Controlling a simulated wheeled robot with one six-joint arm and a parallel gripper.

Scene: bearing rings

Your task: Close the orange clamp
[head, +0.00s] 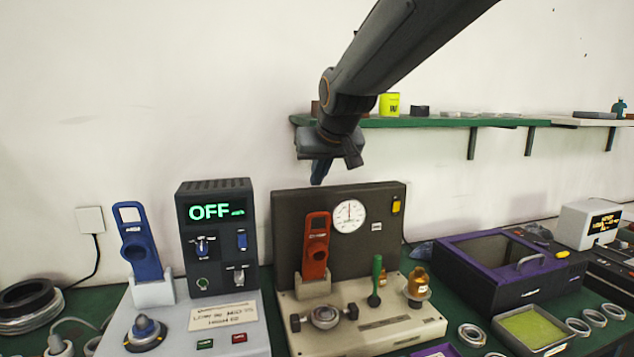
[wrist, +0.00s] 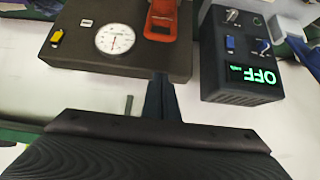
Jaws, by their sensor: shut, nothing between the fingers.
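The orange clamp (head: 315,246) stands upright in a pale holder on the beige base, in front of the dark gauge panel (head: 290,205). In the wrist view, part of the orange clamp (wrist: 162,20) shows at the top edge, cut off by the frame. My gripper (head: 318,180) hangs above the panel's top edge, a little above the clamp and apart from it. In the wrist view my gripper's fingers (wrist: 161,85) are together with nothing between them.
A control box (head: 217,265) reading OFF and a blue clamp (head: 139,245) stand to the left. A green shelf (head: 440,122) is on the wall behind. A purple bin (head: 485,290) sits right.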

